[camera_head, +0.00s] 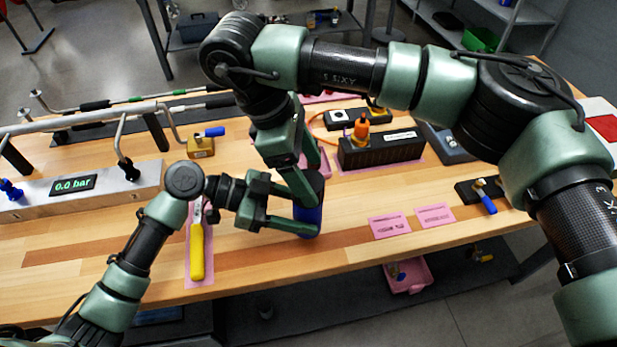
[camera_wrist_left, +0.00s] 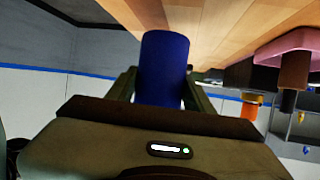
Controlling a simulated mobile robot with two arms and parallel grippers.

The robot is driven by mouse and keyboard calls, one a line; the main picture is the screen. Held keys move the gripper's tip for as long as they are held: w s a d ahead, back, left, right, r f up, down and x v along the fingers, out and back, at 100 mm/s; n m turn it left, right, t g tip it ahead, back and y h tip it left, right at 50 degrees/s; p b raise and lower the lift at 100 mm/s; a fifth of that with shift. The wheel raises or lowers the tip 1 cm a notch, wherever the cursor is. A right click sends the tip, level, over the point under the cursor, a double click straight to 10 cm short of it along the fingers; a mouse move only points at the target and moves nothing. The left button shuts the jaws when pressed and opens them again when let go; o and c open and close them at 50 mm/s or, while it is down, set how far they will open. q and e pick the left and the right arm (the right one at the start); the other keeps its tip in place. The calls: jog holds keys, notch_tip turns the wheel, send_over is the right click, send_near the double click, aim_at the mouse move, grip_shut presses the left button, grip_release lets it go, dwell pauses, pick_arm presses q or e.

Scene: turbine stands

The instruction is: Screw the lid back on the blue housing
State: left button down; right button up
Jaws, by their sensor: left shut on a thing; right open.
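The blue housing (camera_head: 308,219) is upright near the front middle of the bench. My left gripper (camera_head: 312,214) is shut on it from the left, one finger on each side. In the left wrist view the housing (camera_wrist_left: 163,65) shows as a plain blue cylinder between the fingers. My right gripper (camera_head: 309,184) reaches down from above and is open, its fingers at the housing's upper end. Its fingers and arm cover the top of the housing. I cannot make out the lid, or whether it sits on the housing.
A yellow-handled tool (camera_head: 197,250) lies on a pink mat left of my left gripper. A black box (camera_head: 382,150) with an orange fitting stands behind right. Pink labels (camera_head: 390,226) and a blue-handled valve (camera_head: 485,196) lie to the right. A gauge block (camera_head: 80,190) reads 0.0 bar.

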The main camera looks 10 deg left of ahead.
jog(key=shift+r, duration=0.85)
jog(key=shift+c, duration=0.4)
